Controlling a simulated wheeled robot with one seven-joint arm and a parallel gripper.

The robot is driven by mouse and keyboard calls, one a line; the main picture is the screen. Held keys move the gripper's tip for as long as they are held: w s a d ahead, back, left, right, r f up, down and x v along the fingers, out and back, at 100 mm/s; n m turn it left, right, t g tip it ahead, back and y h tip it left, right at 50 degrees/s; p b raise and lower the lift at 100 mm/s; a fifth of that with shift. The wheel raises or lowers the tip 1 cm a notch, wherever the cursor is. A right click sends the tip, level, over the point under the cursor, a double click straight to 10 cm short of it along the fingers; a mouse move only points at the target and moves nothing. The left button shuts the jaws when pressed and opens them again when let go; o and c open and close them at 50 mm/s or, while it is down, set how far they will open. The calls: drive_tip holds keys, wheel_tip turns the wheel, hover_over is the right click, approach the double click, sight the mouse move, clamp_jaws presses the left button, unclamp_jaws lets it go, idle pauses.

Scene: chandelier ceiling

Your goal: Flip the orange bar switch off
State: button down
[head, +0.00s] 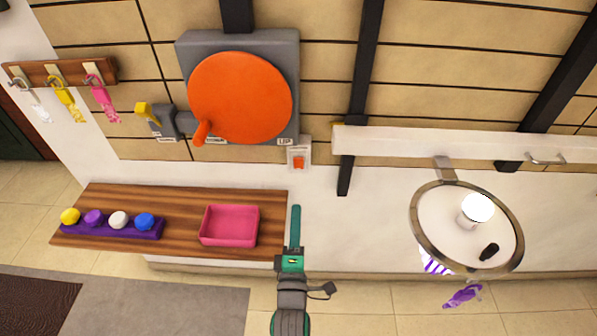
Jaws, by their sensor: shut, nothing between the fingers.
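A small orange bar switch (298,163) sits in a white plate on the wall, just below the right corner of the large grey panel. Whether it is tilted on or off is too small to tell. My gripper (296,209) is at the lower middle of the head view, with its teal fingers shut and empty, pointing up the picture. Its tips appear below the switch in the picture and apart from it.
A large orange disc (240,97) with a knob is on the grey panel (285,50). A wooden shelf (185,200) with a pink tray (204,240) is left of my gripper. A round white-topped fixture (437,225) is at right. The white wall between is clear.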

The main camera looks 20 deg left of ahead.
sight(299, 161)
idle(0.3)
drive_tip(key=x, duration=1.4)
drive_tip(key=shift+r, duration=0.1)
drive_tip(key=shift+w+a+r, duration=0.1)
drive_tip(key=shift+w, duration=0.15)
drive_tip(key=shift+s, duration=0.1)
